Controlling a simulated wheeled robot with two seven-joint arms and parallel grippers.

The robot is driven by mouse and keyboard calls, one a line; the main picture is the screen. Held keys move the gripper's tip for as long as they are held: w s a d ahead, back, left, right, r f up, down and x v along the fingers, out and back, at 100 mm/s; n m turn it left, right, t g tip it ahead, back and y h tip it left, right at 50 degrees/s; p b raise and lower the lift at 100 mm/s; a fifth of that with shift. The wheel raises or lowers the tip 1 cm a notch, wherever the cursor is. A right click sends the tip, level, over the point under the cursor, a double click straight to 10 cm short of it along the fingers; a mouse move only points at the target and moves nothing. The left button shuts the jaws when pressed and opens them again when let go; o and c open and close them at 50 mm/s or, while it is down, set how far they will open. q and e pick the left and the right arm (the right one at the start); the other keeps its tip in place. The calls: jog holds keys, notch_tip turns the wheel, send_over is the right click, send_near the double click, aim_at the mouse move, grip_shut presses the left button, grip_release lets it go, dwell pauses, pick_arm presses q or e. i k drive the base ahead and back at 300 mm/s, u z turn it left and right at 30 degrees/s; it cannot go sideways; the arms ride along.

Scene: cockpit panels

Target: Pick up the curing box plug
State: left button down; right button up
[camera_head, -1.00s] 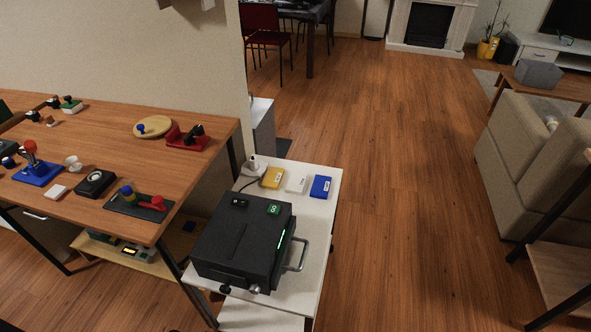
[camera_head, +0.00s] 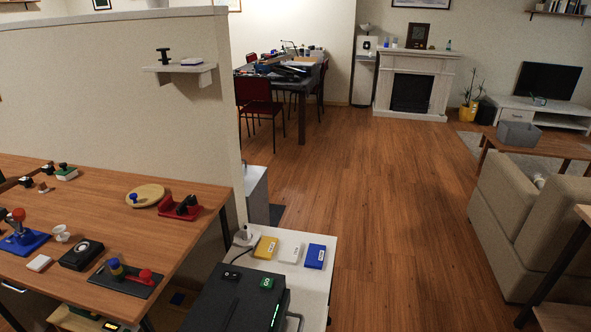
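The curing box (camera_head: 240,303) is a dark box with a green light strip, on a small white table at the bottom centre. The picture's lower edge cuts it off. A dark cable runs from behind it to a small whitish piece (camera_head: 245,236) with a dark top at the table's back left corner. This looks like the plug or its socket; it is too small to tell which, or whether the plug is seated. Neither of my grippers is in view.
Yellow, white and blue boxes (camera_head: 316,256) stand on the white table (camera_head: 318,286) behind the curing box. A wooden workbench (camera_head: 110,200) with several control devices is at left. A wall shelf (camera_head: 180,70) holds small items. The wooden floor (camera_head: 400,200) at right is open.

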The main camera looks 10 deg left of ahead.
aim_at(246, 236)
jog(key=z, duration=1.05)
jog(key=k, duration=1.3)
jog(key=z, duration=0.75)
jog(key=i, duration=1.75)
jog(key=u, duration=0.7)
jog(key=i, duration=2.3)
jog(key=u, duration=0.9)
jog(key=i, duration=2)
jog(key=u, duration=2)
jog(key=i, duration=1.25)
jog(key=u, duration=1.5)
jog(key=i, duration=1.05)
jog(key=u, duration=0.3)
